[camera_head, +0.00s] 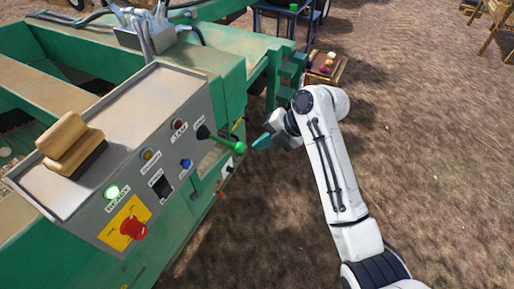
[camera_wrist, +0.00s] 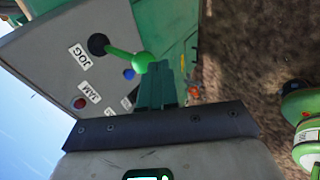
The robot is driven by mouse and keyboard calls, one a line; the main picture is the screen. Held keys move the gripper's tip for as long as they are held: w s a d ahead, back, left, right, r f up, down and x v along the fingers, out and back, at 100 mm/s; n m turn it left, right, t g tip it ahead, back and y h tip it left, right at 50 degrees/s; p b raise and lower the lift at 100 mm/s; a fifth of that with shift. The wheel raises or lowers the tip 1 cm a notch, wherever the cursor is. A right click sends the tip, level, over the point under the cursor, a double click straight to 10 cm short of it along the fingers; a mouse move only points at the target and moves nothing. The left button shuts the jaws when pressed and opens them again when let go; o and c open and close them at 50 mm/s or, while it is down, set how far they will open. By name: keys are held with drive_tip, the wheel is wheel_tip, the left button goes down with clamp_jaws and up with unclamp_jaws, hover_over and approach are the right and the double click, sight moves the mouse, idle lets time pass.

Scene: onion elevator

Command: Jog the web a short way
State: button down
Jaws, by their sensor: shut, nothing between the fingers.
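The jog lever (camera_head: 222,141) sticks out of the grey control panel (camera_head: 165,172) from a black boot and ends in a green ball knob. In the wrist view the green knob (camera_wrist: 143,62) and the JOG label (camera_wrist: 80,56) show beside the black boot (camera_wrist: 97,44). My gripper (camera_head: 261,141) is shut and empty, its teal fingertips just right of the knob. In the wrist view my gripper (camera_wrist: 156,84) has its tips right by the knob; I cannot tell whether they touch it. I cannot make out the web for certain.
The green machine frame (camera_head: 232,95) lies behind. Bare ground is free at right.

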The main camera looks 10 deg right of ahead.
drive_tip(key=v, duration=0.6)
drive_tip(key=shift+d+r+b, duration=0.25)
drive_tip(key=shift+r+b, duration=0.05)
drive_tip(key=shift+b, duration=0.05)
drive_tip(key=s+d+f+m+h, duration=0.2)
drive_tip(key=s+d+f+m, duration=0.1)
drive_tip(key=s+f+m, duration=0.55)
drive_tip(key=s+d+f+m+h, duration=0.1)
drive_tip(key=s+d+f+m, duration=0.1)
drive_tip(key=s+f+m, duration=0.6)
drive_tip(key=s+d+f+m+h, duration=0.1)
drive_tip(key=s+d+m, duration=0.3)
drive_tip(key=s, duration=0.6)
drive_tip(key=s+d+f+m+g+h, duration=0.1)
drive_tip(key=s+d+m+h, duration=0.3)
drive_tip(key=s+m, duration=0.5)
drive_tip(key=shift+s+d+g, duration=0.3)
drive_tip(key=shift+s+d, duration=0.45)
drive_tip(key=shift+s, duration=0.1)
drive_tip(key=shift+m, duration=0.25)
